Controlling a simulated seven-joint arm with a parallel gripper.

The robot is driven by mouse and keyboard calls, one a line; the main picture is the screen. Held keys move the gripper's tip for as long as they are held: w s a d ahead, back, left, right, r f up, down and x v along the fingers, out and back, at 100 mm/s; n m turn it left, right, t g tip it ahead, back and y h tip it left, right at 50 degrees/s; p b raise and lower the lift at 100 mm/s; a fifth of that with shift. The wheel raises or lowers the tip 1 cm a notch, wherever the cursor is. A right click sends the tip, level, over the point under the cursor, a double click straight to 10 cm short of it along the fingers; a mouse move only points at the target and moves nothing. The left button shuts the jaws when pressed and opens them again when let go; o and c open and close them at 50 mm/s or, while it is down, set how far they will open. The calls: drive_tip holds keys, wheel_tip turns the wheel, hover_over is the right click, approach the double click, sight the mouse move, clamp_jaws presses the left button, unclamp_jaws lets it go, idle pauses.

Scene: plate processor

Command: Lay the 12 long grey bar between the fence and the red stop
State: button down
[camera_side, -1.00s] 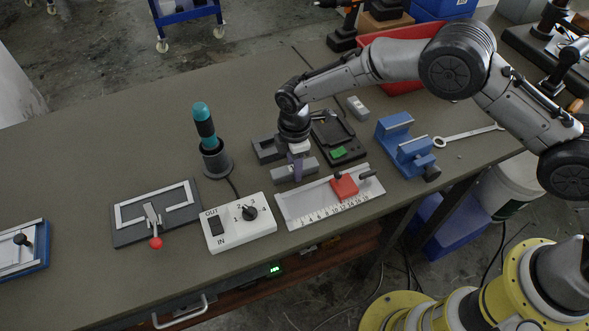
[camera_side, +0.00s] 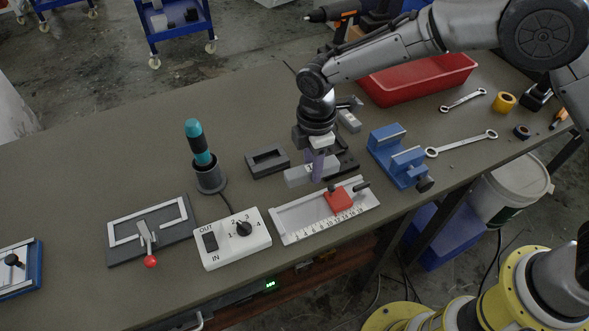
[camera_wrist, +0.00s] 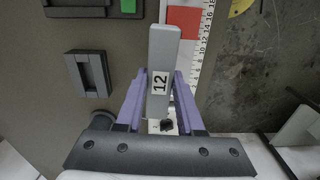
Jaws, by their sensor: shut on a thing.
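My gripper (camera_side: 317,178) is shut on the long grey bar (camera_side: 297,178). In the wrist view the bar (camera_wrist: 162,55) carries a white label reading 12 and lies between my two purple fingers (camera_wrist: 160,85). The bar is just behind the white ruled fixture (camera_side: 287,225), seemingly above the bench; its exact height is hard to tell. The red stop (camera_side: 339,199) sits toward the right end of the fixture's scale. In the wrist view the stop (camera_wrist: 184,20) is beside the bar's far end, partly covered by it. The fence's inner face is not clear.
A dark slotted block (camera_side: 267,161) is left of the bar. A switch box (camera_side: 232,239) is left of the fixture, and a blue vise (camera_side: 400,160) is to its right. A dark tray (camera_side: 346,163) is partly hidden behind my gripper. Bare bench lies at the back left.

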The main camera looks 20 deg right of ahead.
drive_tip(key=s+d+r, duration=0.3)
drive_tip(key=s+d, duration=0.1)
drive_tip(key=s, duration=0.2)
hover_over(304, 213)
wheel_tip(304, 213, down, 3)
drive_tip(key=shift+s+f, duration=0.2)
drive_tip(key=shift+f, duration=3.5)
drive_tip(key=shift+f, duration=0.65)
drive_tip(key=shift+c, duration=2.2)
unclamp_jaws()
drive_tip(key=shift+w, duration=0.1)
